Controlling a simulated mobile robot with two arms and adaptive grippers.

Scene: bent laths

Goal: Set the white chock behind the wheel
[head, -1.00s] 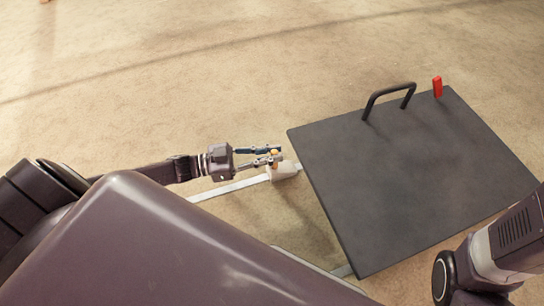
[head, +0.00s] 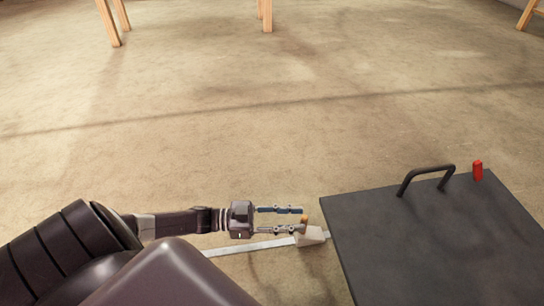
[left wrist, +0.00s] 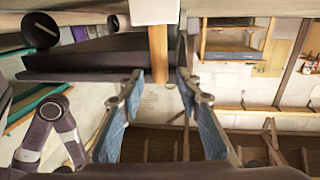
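The white chock (head: 313,237) is on the floor against or very near the left edge of the dark flat cart (head: 430,240). It has a short wooden peg (head: 304,219). My left gripper (head: 301,220) reaches in from the left, its fingers apart, with the peg at the gap between the tips. In the left wrist view, the peg (left wrist: 158,55) hangs from the white block (left wrist: 155,12) between the blue-padded fingers, with clear space on both sides. No wheel shows; the cart's deck hides what is under it. My right gripper is out of view.
The cart has a black handle (head: 428,172) and a red upright piece (head: 478,170) at its far edge. A pale strip (head: 250,247) lies on the floor leading to the chock. Wooden legs (head: 108,22) stand far back. The floor beyond is clear.

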